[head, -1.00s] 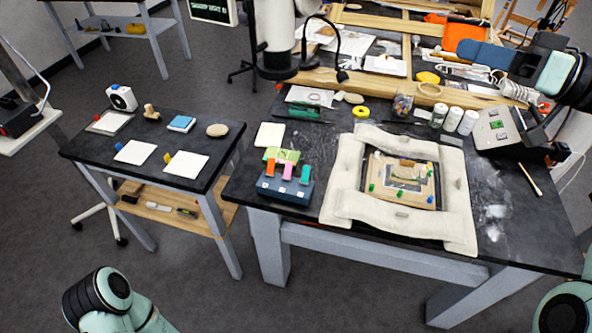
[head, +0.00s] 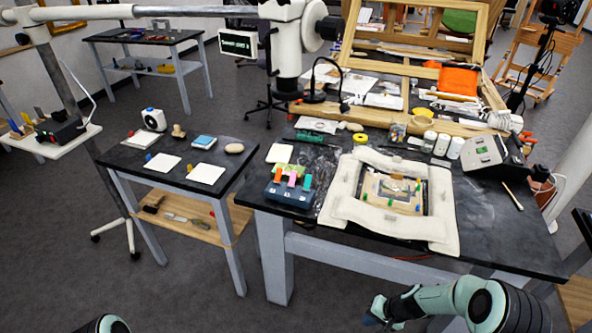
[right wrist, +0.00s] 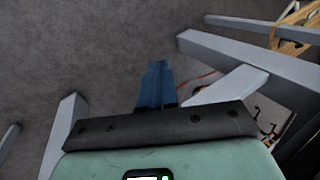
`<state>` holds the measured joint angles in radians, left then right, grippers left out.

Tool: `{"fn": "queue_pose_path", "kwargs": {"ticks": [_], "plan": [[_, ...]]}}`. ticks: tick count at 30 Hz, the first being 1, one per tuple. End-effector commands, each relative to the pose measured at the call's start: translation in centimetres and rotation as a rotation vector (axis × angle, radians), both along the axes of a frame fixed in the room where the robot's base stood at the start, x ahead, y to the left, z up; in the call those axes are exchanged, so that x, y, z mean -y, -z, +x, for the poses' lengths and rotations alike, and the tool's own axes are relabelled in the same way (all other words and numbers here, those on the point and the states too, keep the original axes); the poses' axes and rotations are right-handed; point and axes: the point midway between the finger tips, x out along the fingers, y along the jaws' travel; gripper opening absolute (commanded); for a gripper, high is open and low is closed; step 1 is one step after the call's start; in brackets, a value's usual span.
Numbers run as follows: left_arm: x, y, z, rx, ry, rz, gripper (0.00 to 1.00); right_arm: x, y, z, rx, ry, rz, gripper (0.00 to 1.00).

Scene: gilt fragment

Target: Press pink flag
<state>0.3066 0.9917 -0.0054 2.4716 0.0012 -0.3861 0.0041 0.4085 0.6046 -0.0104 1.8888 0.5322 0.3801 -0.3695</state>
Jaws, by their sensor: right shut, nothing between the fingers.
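The pink flag (head: 292,180) stands on a dark blue box (head: 287,196) at the front left of the large dark table. An orange flag (head: 278,175) is on its left and a teal flag (head: 307,182) on its right. My right gripper (head: 374,312) is low in front of the table, below and to the right of the blue box and well apart from it. In the right wrist view its blue fingers (right wrist: 156,84) are together and empty, over the grey floor. My left gripper is not in view; only a piece of my left arm shows at the bottom left.
A padded white frame around a small picture (head: 345,202) lies right of the box. White jars (head: 443,145) and a grey device (head: 486,150) stand behind it. A smaller table (head: 141,156) is at the left. Table legs (right wrist: 219,50) stand close to my right gripper.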

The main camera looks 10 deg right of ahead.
Motion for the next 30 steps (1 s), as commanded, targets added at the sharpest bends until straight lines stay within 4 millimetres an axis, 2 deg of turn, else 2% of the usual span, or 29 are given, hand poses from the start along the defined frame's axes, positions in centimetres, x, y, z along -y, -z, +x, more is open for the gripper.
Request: {"fn": "queue_pose_path", "kwargs": {"ticks": [1,3,6,10,12,15,22,23,27,30], "plan": [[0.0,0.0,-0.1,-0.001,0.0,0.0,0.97,-3.0,4.4,-4.8,-0.099,-0.048,-0.031,0.0],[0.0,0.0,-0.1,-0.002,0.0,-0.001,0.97,-6.0,8.3,-10.5,-0.174,-0.113,-0.078,0.0],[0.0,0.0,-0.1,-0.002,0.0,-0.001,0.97,-9.6,10.8,-17.0,-0.219,-0.199,-0.103,0.0],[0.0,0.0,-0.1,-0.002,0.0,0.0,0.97,-12.9,11.5,-22.4,-0.227,-0.269,-0.086,0.0],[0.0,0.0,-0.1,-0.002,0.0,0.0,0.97,-13.9,11.4,-23.9,-0.224,-0.287,-0.074,0.0],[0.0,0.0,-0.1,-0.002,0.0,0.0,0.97,-14.6,11.3,-24.8,-0.219,-0.297,-0.065,0.0],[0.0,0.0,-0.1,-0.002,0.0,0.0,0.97,-14.6,11.3,-24.8,-0.217,-0.298,-0.065,0.0],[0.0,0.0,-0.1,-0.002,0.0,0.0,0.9,-14.6,11.3,-24.8,-0.217,-0.297,-0.065,0.0],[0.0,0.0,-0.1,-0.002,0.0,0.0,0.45,-14.6,11.3,-24.8,-0.217,-0.297,-0.066,0.0],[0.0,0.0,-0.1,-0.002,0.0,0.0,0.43,-14.6,11.3,-24.8,-0.217,-0.297,-0.066,0.0]]}}
